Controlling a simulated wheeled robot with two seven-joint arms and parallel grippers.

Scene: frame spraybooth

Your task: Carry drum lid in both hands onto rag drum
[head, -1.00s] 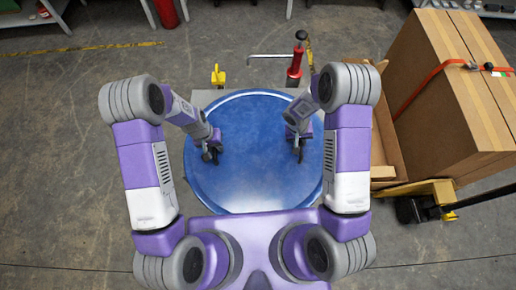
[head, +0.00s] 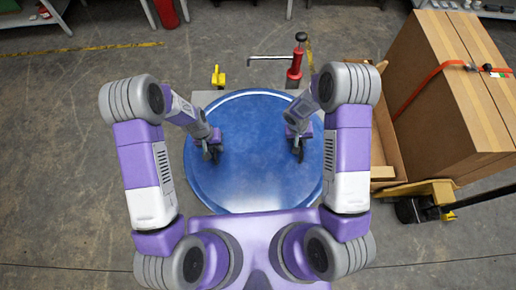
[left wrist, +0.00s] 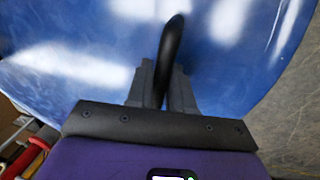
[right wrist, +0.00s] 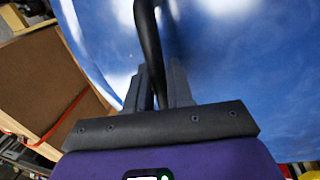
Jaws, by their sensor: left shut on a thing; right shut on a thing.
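The drum lid (head: 255,175) is a large round blue disc with a raised rim, in front of my body in the head view. My left gripper (head: 212,153) is shut on a black bar handle on the lid's left part; the handle (left wrist: 170,60) shows between the fingers in the left wrist view. My right gripper (head: 298,152) is shut on a second black handle (right wrist: 148,40) on the lid's right part. The lid looks about level. No rag drum can be made out; whatever is under the lid is hidden.
A red pump-like device (head: 295,72) with a metal arm and a small yellow item (head: 218,76) stand just beyond the lid. A large strapped cardboard box (head: 450,90) on a pallet with a yellow pallet truck (head: 420,190) is at the right. Floor at left is clear.

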